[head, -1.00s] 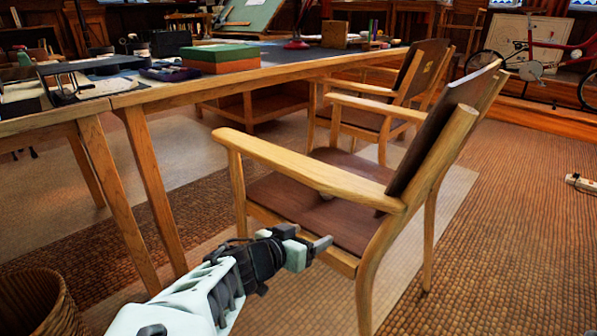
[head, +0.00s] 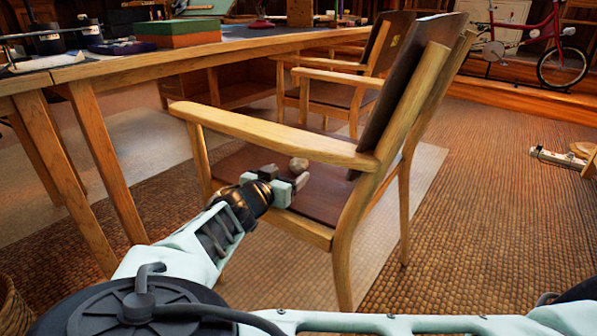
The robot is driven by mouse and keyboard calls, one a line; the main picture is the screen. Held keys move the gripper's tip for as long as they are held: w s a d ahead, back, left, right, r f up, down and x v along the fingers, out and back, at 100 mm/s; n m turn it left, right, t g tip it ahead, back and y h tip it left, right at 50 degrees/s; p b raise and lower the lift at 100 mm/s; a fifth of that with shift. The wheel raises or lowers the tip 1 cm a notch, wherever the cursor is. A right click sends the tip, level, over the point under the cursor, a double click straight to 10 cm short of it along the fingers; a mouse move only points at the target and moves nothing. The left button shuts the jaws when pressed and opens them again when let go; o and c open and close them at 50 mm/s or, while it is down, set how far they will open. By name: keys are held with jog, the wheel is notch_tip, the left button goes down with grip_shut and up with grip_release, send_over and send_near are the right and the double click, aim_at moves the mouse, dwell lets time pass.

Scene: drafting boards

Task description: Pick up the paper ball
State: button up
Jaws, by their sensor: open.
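The paper ball (head: 299,165) is a small crumpled greyish lump on the brown seat (head: 318,205) of the nearest wooden armchair, just under the armrest's edge in the picture. My gripper (head: 301,183) is open at the front side of the seat, beneath the armrest. Its fingers point to the right and show just below the ball in the picture. The ball does not appear to be between the fingers. The gap between gripper and ball is hard to judge from this view.
The chair's armrest (head: 270,134) passes above the seat close to my gripper, and its backrest (head: 405,85) rises to the right. A long wooden table (head: 165,62) stands behind on the left. A second armchair (head: 335,92) is farther back. Open carpet lies at the right.

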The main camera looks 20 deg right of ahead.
aim_at(295, 168)
jog(key=b+x, duration=0.2)
jog(key=x, duration=0.1)
jog(key=b+x, duration=0.1)
jog(key=shift+w+d+f, duration=0.15)
jog(key=shift+w+f, duration=0.05)
jog(key=shift+f, duration=0.15)
jog(key=shift+w+d+b, duration=0.3)
jog(key=shift+w+b, duration=0.05)
jog(key=shift+b, duration=0.05)
jog(key=shift+r, duration=0.1)
jog(key=c, duration=1.1)
